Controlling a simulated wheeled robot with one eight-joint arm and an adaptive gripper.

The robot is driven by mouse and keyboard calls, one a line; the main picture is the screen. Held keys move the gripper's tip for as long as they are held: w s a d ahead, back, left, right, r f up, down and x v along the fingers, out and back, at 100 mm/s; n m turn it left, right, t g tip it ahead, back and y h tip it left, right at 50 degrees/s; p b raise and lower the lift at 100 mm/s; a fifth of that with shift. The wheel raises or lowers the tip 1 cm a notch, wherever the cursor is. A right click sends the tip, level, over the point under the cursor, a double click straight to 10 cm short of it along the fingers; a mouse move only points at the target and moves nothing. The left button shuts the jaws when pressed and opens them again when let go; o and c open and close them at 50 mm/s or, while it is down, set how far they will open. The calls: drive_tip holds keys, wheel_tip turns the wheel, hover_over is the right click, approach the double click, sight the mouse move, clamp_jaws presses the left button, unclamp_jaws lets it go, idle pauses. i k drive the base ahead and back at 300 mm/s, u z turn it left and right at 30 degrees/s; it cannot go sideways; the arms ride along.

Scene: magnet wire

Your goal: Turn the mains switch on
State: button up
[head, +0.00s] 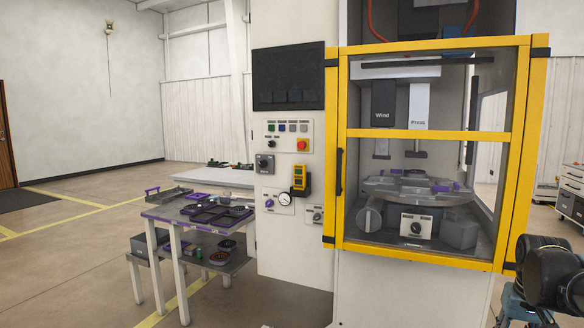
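The white machine cabinet (290,228) stands in the middle of the head view, with a control column on its left side. A dark square rotary switch (265,164) with a round knob sits on the column's left edge and looks most like the mains switch. Its label and knob position are too small to read. Another knob (271,203) on a pale plate sits below it, and a further knob (317,216) is at lower right. A black part of my arm shows at the right edge, far from the switches. My gripper's fingers are not in view.
A button panel (283,135) with a red emergency stop (302,145) is above the switch. A yellow-framed door (431,135) is closed on the right. A cart (180,214) with dark trays stands left of the cabinet. Floor at far left is clear.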

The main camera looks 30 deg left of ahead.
sight(263, 163)
drive_tip(key=z, duration=0.05)
drive_tip(key=k, duration=0.9)
drive_tip(key=u, duration=1.4)
drive_tip(key=i, duration=1)
